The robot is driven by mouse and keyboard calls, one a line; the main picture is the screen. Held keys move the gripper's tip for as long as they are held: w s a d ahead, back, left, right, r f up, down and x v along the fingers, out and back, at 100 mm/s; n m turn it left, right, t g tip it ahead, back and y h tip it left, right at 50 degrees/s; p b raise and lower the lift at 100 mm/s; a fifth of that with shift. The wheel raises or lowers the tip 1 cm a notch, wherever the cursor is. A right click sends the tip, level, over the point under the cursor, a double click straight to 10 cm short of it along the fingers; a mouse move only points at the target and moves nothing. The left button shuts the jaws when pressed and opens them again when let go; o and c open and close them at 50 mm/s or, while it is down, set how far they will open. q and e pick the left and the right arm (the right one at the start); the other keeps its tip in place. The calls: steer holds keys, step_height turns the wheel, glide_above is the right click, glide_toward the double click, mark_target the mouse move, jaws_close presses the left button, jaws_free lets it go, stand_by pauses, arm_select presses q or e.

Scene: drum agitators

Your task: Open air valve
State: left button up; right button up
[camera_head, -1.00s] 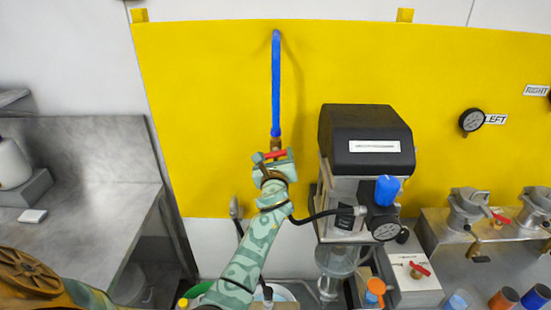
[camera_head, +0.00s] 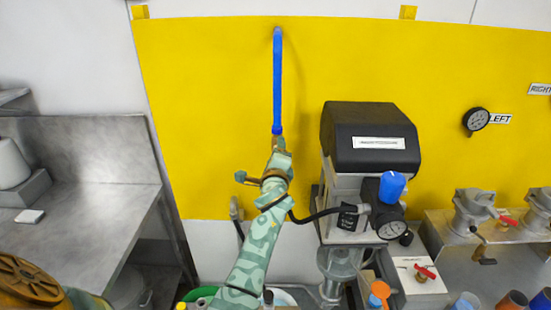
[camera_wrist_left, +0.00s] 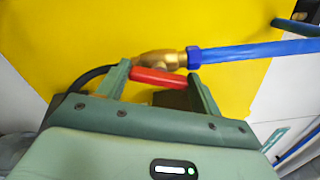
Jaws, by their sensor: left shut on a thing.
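The brass air valve (camera_wrist_left: 158,59) sits at the lower end of the blue pipe (camera_head: 277,80), in front of the yellow wall panel. Its red handle (camera_wrist_left: 158,78) shows in the left wrist view and runs roughly along the line of the pipe. My left gripper (camera_head: 279,147) is at the valve below the pipe, and its two fingers (camera_wrist_left: 160,86) hold the red handle between them, one at each end. In the head view my gripper hides the handle and most of the valve. My right gripper is not in view.
A black-topped machine (camera_head: 370,140) with a blue knob (camera_head: 392,186) and a gauge stands close to the right of my left arm. A black hose (camera_head: 315,216) runs near my wrist. A steel bench (camera_head: 90,160) is at the left. The yellow panel left of the pipe is clear.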

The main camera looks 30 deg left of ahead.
arm_select(q)
steer(key=n+b, duration=0.1)
steer(key=n, duration=0.3)
steer(key=shift+f, duration=0.1)
stand_by(0.7)
steer(key=o, duration=1)
steer(key=shift+w, duration=0.1)
